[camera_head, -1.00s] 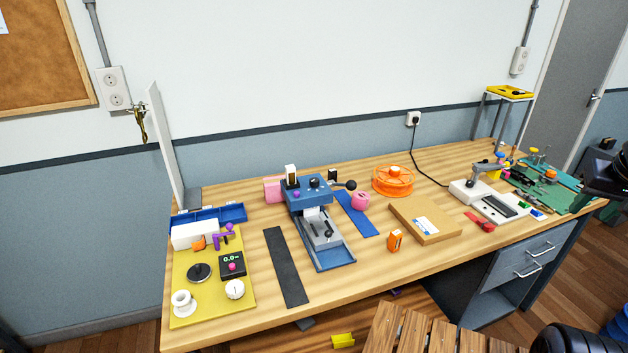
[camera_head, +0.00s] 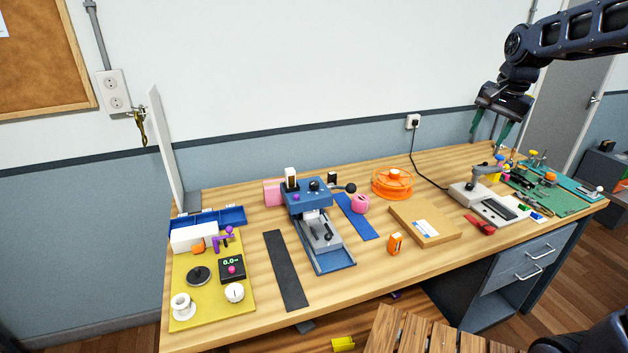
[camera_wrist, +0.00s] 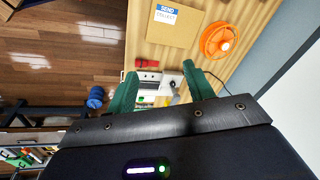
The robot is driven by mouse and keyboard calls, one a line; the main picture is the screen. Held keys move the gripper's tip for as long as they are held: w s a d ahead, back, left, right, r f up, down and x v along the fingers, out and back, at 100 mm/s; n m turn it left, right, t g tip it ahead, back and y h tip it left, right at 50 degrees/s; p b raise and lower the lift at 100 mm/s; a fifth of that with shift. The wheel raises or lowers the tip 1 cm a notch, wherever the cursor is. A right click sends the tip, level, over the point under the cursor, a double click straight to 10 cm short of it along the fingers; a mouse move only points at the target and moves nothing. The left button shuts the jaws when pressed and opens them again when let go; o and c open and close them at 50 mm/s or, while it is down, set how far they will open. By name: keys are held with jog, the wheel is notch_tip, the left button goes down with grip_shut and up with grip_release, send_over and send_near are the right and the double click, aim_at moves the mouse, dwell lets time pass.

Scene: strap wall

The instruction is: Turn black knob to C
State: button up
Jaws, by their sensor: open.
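A small black knob (camera_head: 315,185) sits on the top of the blue press-like machine (camera_head: 303,197), near the middle of the bench. No letter marks can be read at this size. My gripper (camera_head: 492,124) is in the air at the upper right, above the bench's back right part, well away from the blue machine. Its green fingers are apart and empty; they also show in the wrist view (camera_wrist: 160,84). The black knob does not show in the wrist view.
A black ball-ended lever (camera_head: 350,187) sticks out right of the machine. An orange spool (camera_head: 392,181), a cardboard box (camera_head: 425,222) and a grey-white device (camera_head: 487,203) stand between machine and gripper. A yellow board (camera_head: 212,290) with small parts lies left. The air above the bench middle is clear.

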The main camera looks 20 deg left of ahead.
jog(key=w+a+f+m+g, duration=0.1)
jog(key=w+a, duration=0.1)
jog(key=a, duration=0.5)
jog(key=w+a+f, duration=0.1)
jog(key=w+a, duration=0.1)
jog(key=a, duration=0.5)
jog(key=m+g+h, duration=0.1)
jog(key=m, duration=0.3)
send_over(314, 183)
notch_tip(314, 183, down, 12)
notch_tip(314, 183, down, 10)
jog(key=shift+f, duration=0.15)
jog(key=c, duration=1)
jog(key=shift+o, duration=0.2)
